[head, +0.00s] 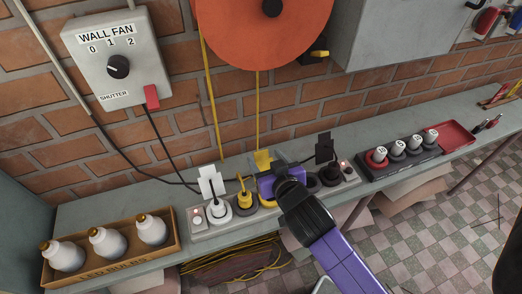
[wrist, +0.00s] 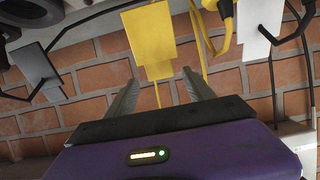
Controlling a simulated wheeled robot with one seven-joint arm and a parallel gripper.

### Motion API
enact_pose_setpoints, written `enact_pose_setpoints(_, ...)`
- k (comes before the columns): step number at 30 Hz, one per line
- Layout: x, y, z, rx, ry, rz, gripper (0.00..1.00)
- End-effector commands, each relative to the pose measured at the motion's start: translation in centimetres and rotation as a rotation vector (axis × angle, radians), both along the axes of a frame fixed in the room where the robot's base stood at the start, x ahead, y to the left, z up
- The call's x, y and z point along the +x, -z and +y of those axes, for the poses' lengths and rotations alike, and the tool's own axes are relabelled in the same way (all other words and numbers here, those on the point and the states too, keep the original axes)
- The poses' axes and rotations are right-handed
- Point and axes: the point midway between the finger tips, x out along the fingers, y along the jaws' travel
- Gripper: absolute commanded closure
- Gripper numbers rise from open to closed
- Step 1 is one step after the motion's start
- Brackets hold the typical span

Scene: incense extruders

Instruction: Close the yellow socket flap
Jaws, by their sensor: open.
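The yellow socket flap (head: 263,160) stands raised at the back of the socket strip (head: 190,231) in the head view. Its yellow socket (head: 266,201) is partly hidden by my gripper (head: 268,180), which is just in front of the flap. In the wrist view the yellow flap (wrist: 150,38) appears beyond and between the two fingertips of my gripper (wrist: 160,76). The fingers are apart with nothing held between them. I cannot tell whether a finger touches the flap.
A raised white flap (head: 211,184) and yellow plug (head: 244,192) are left of my gripper; a raised black flap (head: 324,149) is right. Cords run along the brick wall. A bulb box (head: 115,268) stands left, a black tray of white-topped pieces (head: 375,173) right.

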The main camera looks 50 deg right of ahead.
Motion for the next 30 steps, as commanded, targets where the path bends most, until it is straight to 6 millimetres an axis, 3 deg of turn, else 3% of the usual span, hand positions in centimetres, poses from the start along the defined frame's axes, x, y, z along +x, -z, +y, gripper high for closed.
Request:
enact_pose_setpoints(9,3.0,1.4,-2.0,0.0,0.0,0.0,0.38)
enact_pose_setpoints(20,3.3,1.7,-2.2,0.001,-0.002,0.0,0.4)
enact_pose_setpoints(27,3.3,1.7,-2.2,0.001,-0.002,0.0,0.87)
enact_pose_setpoints(29,3.3,1.7,-2.2,0.001,-0.002,0.0,0.99)
enact_pose_setpoints(30,3.3,1.7,-2.2,0.001,-0.002,0.0,1.0)
